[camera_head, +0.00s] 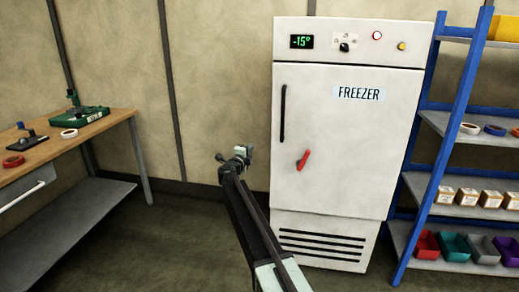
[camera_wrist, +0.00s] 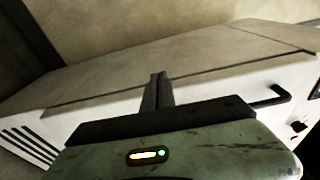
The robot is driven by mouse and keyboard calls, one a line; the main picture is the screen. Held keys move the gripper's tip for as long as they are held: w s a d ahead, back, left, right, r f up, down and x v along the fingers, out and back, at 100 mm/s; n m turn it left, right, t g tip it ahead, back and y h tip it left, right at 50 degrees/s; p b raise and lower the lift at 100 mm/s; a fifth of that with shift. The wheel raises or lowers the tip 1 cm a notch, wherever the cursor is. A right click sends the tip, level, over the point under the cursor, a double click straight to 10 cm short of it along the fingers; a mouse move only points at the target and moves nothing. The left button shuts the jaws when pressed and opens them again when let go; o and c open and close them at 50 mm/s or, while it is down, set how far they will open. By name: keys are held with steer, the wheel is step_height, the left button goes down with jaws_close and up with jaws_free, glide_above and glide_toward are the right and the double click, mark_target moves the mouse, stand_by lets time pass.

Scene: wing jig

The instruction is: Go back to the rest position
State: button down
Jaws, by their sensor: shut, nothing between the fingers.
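A wooden-topped workbench (camera_head: 100,127) with tape rolls and green and dark tools stands at left. A blue-framed shelf (camera_head: 440,150) with tape, small boxes and coloured bins stands right of the freezer. The floor (camera_head: 165,235) between bench and freezer is clear apart from my arm.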

steer(key=s+d+r+n+t+y, duration=0.1)
steer(key=s+d+n, duration=0.15)
steer(key=d, duration=0.25)
steer(key=s+d+r+n+t, duration=0.1)
steer(key=s+d+r, duration=0.1)
steer(key=s+d, duration=0.3)
steer(key=s+a+f+n+g+y, duration=0.3)
steer(key=s+f+n+g+y, duration=0.15)
steer(key=s+f+n, duration=0.4)
steer(key=s+a+f+n+g+y, duration=0.2)
steer(key=s+f+n+g+y, duration=0.1)
steer(key=s+f+n+y, duration=0.45)
steer(key=s+d+f+n+g+h, duration=0.15)
steer(key=s+f+g, duration=0.25)
steer(key=s, duration=0.5)
steer(key=s+d+f+n+g+h, duration=0.1)
steer(key=s+d+f+g+h, duration=0.2)
steer(key=s, duration=0.5)
steer(key=s+d+f+n+g+h, duration=0.1)
steer(key=s+d+f+g+h, duration=0.2)
steer(key=s, duration=0.6)
step_height(320, 180, up, 19)
steer(key=g+y+p, duration=0.1)
steer(key=p, duration=1.8)
steer(key=shift+s+a+f, duration=0.15)
steer(key=shift+s+a, duration=0.05)
steer(key=shift+s, duration=0.15)
